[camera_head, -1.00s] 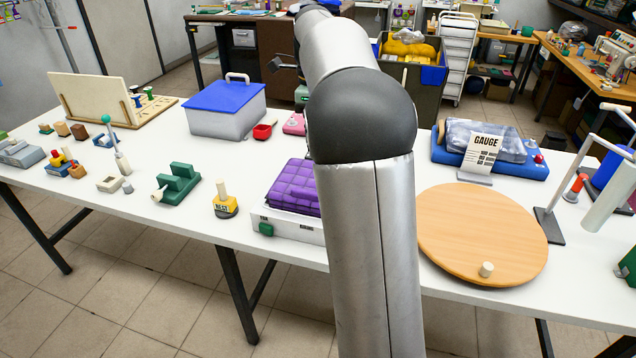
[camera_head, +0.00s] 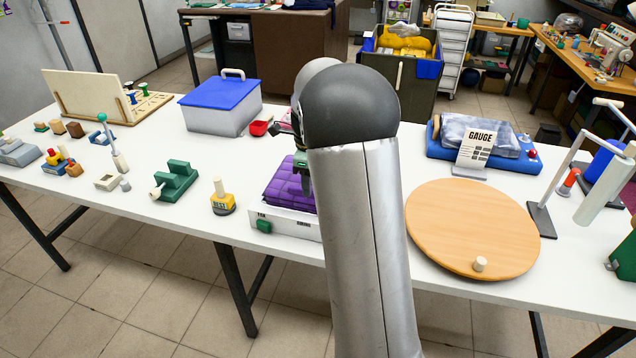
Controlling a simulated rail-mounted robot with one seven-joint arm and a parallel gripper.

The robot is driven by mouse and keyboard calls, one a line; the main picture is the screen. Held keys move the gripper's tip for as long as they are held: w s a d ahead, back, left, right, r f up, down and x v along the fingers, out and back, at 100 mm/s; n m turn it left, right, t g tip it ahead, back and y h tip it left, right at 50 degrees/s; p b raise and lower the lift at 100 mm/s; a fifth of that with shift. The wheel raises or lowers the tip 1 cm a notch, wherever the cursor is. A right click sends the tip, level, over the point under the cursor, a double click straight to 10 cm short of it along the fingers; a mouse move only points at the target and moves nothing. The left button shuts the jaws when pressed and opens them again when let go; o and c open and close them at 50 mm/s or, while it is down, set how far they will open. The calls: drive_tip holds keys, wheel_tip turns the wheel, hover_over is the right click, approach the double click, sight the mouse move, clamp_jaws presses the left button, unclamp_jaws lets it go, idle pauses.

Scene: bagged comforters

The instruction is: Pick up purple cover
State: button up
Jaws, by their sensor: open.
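The purple quilted cover (camera_head: 280,186) lies folded on a white box-like base (camera_head: 284,222) with a green knob, near the front middle of the white table. Its right part is hidden behind my arm. My gripper (camera_head: 304,182) shows only in part at the left edge of my arm, pointing down at the cover's right side. It is open. Whether its fingers touch the cover or hang just above it cannot be told.
A blue-lidded bin (camera_head: 221,104) and a small red tray (camera_head: 260,128) stand behind. A yellow-black block (camera_head: 222,201) and a green fixture (camera_head: 176,181) stand left.

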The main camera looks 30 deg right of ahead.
drive_tip(key=shift+f, duration=0.95)
drive_tip(key=shift+c, duration=0.3)
clamp_jaws()
idle(0.4)
